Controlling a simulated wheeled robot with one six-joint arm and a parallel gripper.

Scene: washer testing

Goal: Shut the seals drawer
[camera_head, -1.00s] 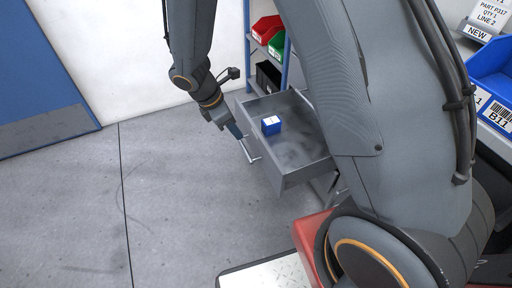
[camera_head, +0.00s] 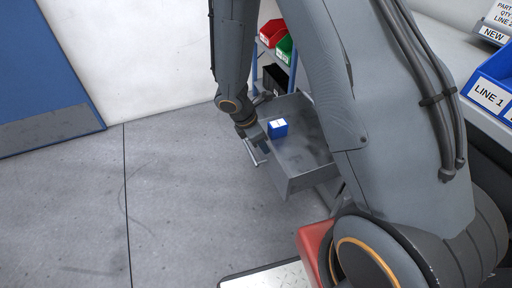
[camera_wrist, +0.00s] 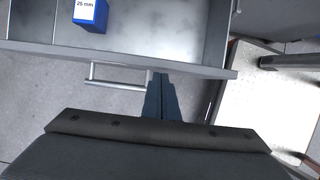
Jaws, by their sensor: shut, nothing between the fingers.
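The grey drawer (camera_head: 290,182) stands pulled out from its unit in the head view, its front facing the lower left. It also fills the top of the wrist view (camera_wrist: 190,62). A small blue box (camera_head: 278,128) with a white top lies inside; in the wrist view the box (camera_wrist: 90,14) reads "25 mm". A bar handle (camera_wrist: 120,86) sticks out from the front. My gripper (camera_wrist: 160,78) is shut and empty, its fingertips at the drawer front just right of the handle. I cannot tell whether they touch the front. In the head view my arm partly hides the handle.
A blue-framed rack holds a red bin (camera_head: 272,33) and a green bin (camera_head: 284,50) behind the drawer. A blue bin (camera_head: 492,85) labelled "LINE 1" sits at the right. A blue door (camera_head: 45,70) is at the left. The floor before the drawer is clear.

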